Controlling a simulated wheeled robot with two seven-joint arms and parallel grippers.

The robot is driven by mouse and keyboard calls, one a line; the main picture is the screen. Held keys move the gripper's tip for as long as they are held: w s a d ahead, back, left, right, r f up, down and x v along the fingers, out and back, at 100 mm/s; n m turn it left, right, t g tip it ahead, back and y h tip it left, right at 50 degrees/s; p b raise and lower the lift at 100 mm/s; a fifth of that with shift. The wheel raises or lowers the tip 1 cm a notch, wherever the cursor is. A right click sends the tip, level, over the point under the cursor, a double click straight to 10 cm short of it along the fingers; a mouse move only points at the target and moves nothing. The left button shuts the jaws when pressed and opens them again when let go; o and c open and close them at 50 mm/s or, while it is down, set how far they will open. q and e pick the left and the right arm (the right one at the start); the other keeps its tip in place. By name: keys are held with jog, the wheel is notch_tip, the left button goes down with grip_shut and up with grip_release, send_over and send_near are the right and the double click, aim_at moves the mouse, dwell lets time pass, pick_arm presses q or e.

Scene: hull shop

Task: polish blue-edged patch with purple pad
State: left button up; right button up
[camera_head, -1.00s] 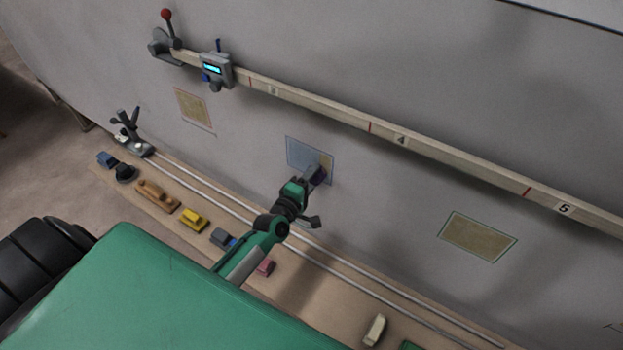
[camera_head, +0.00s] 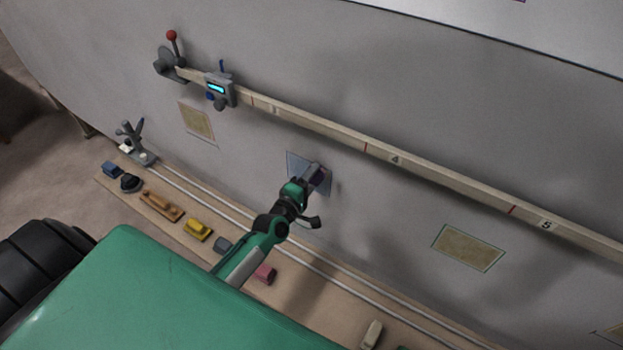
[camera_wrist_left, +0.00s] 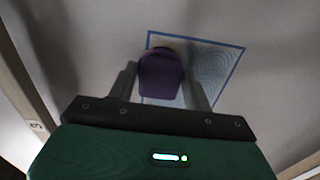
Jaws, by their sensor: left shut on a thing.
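The blue-edged patch (camera_head: 296,166) is on the grey hull wall, below the long rail. My left gripper (camera_head: 313,175) is shut on the purple pad (camera_head: 321,180) and holds it over the right part of the patch. In the left wrist view, the purple pad (camera_wrist_left: 160,77) sits between the two fingers, over the patch's left part. The patch (camera_wrist_left: 216,68) there shows swirl marks inside its blue edge, with a small tan area by the pad's top. Whether the pad's face touches the wall is hidden. My right gripper is not in view.
A numbered rail (camera_head: 330,128) with a display box (camera_head: 219,89) crosses the wall above. Tan patches lie left (camera_head: 197,122) and right (camera_head: 467,248). A ledge below holds a yellow block (camera_head: 198,230), a pink block (camera_head: 265,274) and others. Wall around the patch is clear.

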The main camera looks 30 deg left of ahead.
pick_arm(q)
notch_tip(320, 180, up, 3)
jog(key=shift+f+p, duration=0.15)
jog(key=shift+p, duration=0.75)
jog(key=shift+s+f+b, duration=0.15)
jog(key=shift+f+b, duration=5.8)
jog(key=shift+f, duration=0.85)
jog(key=shift+r, duration=0.1)
jog(key=shift+o, duration=1.4)
jog(key=shift+c, duration=1.4)
jog(key=shift+s, duration=0.1)
jog(key=shift+s+a, duration=0.1)
jog(key=shift+s, duration=0.4)
jog(key=shift+s+p, duration=0.1)
jog(key=shift+p, duration=0.2)
